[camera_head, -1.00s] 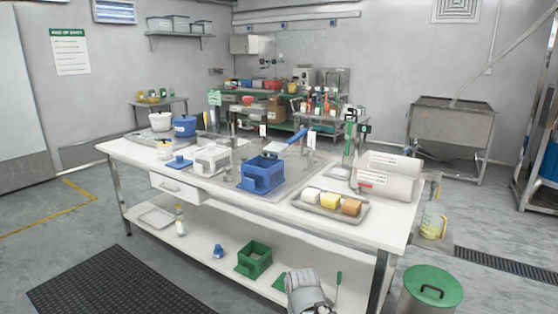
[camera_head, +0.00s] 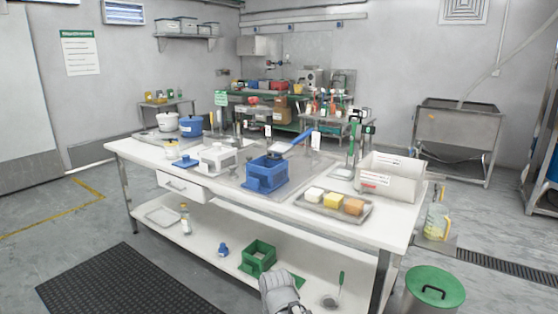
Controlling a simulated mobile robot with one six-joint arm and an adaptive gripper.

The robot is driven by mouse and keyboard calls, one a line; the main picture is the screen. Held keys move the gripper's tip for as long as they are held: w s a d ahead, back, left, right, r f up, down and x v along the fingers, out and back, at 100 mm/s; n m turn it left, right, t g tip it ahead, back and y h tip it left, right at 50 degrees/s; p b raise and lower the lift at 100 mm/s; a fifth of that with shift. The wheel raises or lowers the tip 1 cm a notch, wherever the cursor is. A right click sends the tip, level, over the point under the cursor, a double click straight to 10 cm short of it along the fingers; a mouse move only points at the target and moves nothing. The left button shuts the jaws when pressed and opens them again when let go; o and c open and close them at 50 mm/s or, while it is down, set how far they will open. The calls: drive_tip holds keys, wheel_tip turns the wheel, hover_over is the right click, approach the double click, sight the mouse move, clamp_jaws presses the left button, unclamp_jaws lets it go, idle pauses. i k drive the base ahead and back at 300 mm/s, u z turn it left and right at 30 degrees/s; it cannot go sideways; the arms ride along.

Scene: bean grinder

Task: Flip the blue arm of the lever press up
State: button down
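A blue arm (camera_head: 300,137) slants up to the right above the worktable, behind the blue box-shaped body (camera_head: 264,176). A pale flat piece (camera_head: 276,147) is at its lower left end. I cannot tell how the arm joins the press, as the parts are small and overlap. The grey end of my arm, with my gripper (camera_head: 282,294), shows at the bottom edge, in front of the table and far from the blue arm. Its fingers are not clear, and nothing is seen held.
The white table (camera_head: 335,224) also bears a white box-shaped body (camera_head: 216,159), a tray (camera_head: 308,204) with three blocks, and a white bin (camera_head: 392,177). A green box (camera_head: 257,258) is on the lower shelf. A green-lidded can (camera_head: 435,289) stands at right.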

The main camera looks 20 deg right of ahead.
sight(279, 149)
drive_tip(key=u, duration=0.05)
drive_tip(key=i, duration=0.95)
